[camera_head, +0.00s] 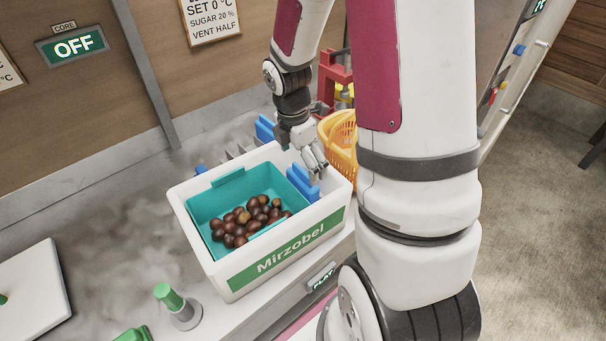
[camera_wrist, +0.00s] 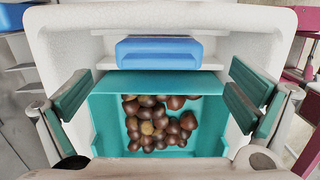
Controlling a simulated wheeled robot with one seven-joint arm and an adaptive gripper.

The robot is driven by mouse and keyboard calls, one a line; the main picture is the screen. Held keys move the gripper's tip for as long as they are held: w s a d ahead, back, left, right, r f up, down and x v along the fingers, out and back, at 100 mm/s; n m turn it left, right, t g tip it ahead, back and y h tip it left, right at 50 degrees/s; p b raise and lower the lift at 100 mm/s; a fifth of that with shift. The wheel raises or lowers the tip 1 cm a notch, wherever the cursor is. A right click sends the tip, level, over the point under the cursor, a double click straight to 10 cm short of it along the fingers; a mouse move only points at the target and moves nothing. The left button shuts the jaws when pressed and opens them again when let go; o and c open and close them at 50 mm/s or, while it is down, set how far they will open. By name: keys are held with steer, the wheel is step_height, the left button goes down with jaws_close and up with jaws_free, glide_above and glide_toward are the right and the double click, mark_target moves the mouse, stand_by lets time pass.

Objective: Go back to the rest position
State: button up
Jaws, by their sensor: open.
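My gripper (camera_head: 313,165) hangs over the right end of a white crate labelled "Mirzobel" (camera_head: 222,274), beside a blue block at its rim. In the wrist view my gripper (camera_wrist: 160,102) is open, with its two green-padded fingers wide apart and nothing between them. The white crate (camera_wrist: 62,27) lies below it. A teal tray (camera_head: 203,204) sits inside the crate and holds several brown chestnuts (camera_head: 240,222). The chestnuts also show in the wrist view (camera_wrist: 158,122). A blue block (camera_head: 301,182) sits at the crate's right end; a blue block also shows in the wrist view (camera_wrist: 158,52).
A yellow basket (camera_head: 340,140) stands behind the crate, near a red frame (camera_head: 334,75). A green-topped knob (camera_head: 170,297) stands in front of the crate at the left. A white board (camera_head: 35,290) lies on the grey counter. A wall panel (camera_head: 73,46) reads "OFF".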

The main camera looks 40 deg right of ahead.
steer(key=shift+a+r, duration=0.15)
steer(key=shift+r, duration=0.8)
steer(key=shift+a+r, duration=0.1)
steer(key=shift+r, duration=0.8)
steer(key=s+a+r+m+t, duration=0.1)
steer(key=s+a+r+m, duration=0.1)
steer(key=a+r+m, duration=0.3)
steer(key=s+a+r+m+t, duration=0.1)
steer(key=s+a+r+m, duration=0.15)
steer(key=r, duration=0.55)
steer(key=s+a+r+m+t+y, duration=0.1)
steer(key=s+a+r+m+t, duration=0.2)
steer(key=s+a+r+m, duration=0.4)
steer(key=s+r+m, duration=0.1)
steer(key=s+m, duration=0.1)
steer(key=m, duration=0.1)
steer(key=shift+s+a+t, duration=0.3)
steer(key=shift+s, duration=0.05)
